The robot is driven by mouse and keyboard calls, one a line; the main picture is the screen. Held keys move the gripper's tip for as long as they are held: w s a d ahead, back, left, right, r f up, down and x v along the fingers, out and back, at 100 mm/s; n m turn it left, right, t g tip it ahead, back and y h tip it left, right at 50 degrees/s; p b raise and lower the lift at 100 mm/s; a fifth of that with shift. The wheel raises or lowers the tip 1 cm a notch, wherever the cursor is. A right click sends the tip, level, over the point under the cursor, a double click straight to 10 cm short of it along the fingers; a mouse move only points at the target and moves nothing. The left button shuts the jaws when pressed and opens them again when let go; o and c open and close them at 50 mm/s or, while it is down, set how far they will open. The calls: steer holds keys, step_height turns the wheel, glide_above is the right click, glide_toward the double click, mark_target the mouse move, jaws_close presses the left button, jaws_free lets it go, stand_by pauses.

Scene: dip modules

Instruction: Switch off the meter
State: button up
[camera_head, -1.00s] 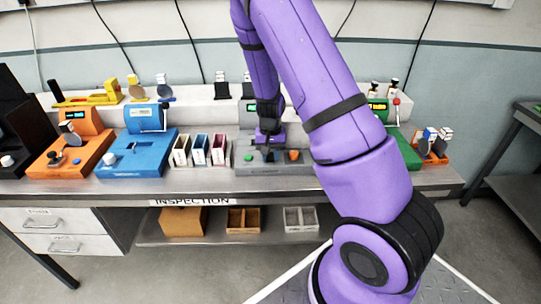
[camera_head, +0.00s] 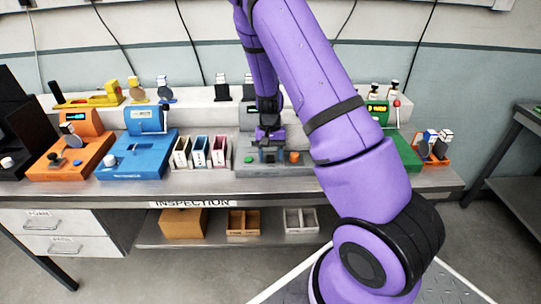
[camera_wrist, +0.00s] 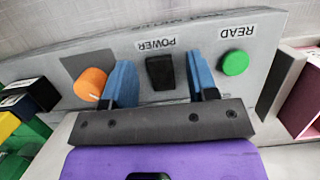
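The grey meter (camera_head: 250,170) sits on the bench in the head view, partly hidden by my arm. In the wrist view its panel (camera_wrist: 195,42) carries a black rocker switch (camera_wrist: 160,72) marked POWER. A green button (camera_wrist: 234,63) marked READ is to its right, and an orange knob (camera_wrist: 91,84) to its left. My gripper (camera_wrist: 160,82) is open, its two blue fingers on either side of the switch with gaps to it. Contact with the panel cannot be told. In the head view my gripper (camera_head: 269,150) is low over the panel.
A blue device (camera_head: 140,157) and an orange device (camera_head: 62,163) stand left on the bench (camera_head: 120,190). Small bins (camera_head: 200,152) stand just left of the meter. A green device (camera_head: 408,152) and an orange holder (camera_head: 434,152) stand at the right.

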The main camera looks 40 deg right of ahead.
steer(key=shift+r, duration=0.1)
steer(key=v, duration=1)
steer(key=shift+r, duration=0.3)
steer(key=shift+w+r, duration=0.1)
step_height(320, 180, up, 11)
steer(key=n+t, duration=0.2)
glide_above(270, 155)
steer(key=s+a, duration=0.5)
steer(key=s+a+r+n+t, duration=0.1)
steer(key=s+a+r+t, duration=0.15)
steer(key=s+r, duration=0.35)
steer(key=s+a+r+n+t, duration=0.1)
steer(key=s+a+r+n, duration=0.1)
steer(key=s+a+r, duration=0.35)
steer(key=s+a+r+n+t+h, duration=0.1)
steer(key=s+r+t, duration=0.1)
steer(key=s, duration=1)
steer(key=shift+a+r+n+h, duration=0.15)
steer(key=shift+r+n+h, duration=0.2)
steer(key=shift+r, duration=0.35)
